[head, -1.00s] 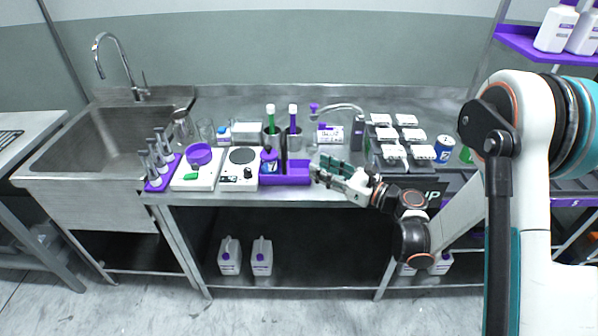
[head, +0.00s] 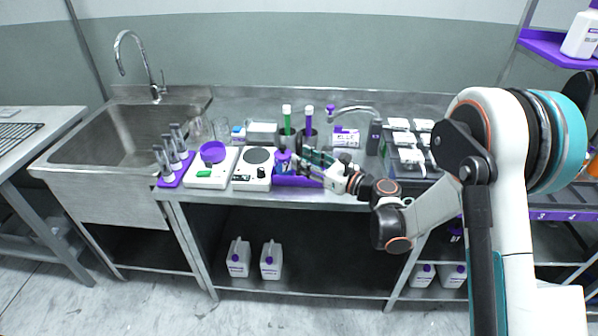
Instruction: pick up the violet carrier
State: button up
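A violet-topped upright stick (head: 309,118), which looks like the violet carrier, stands in a dark metal pot toward the back of the bench. A green-topped stick (head: 287,120) stands in a similar pot just left of it. My gripper (head: 306,161), with teal fingers, reaches in from the right, in front of and below the violet stick. It overlaps the violet tray (head: 292,181) in the picture. The fingers are small and partly merge with things behind, so I cannot tell how far apart they are. The lower part of the violet stick's pot is partly hidden.
A violet-lidded bottle (head: 282,162) stands left of my gripper. A white hotplate (head: 252,181), a white scale (head: 203,178) and a violet rack (head: 172,180) of metal cylinders lie further left. A small tap (head: 375,135) and a dark rack of white-topped units (head: 408,166) are at right.

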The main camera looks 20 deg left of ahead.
jog(key=x, duration=0.3)
jog(key=shift+f+b, duration=0.1)
jog(key=shift+b, duration=0.25)
grip_shut()
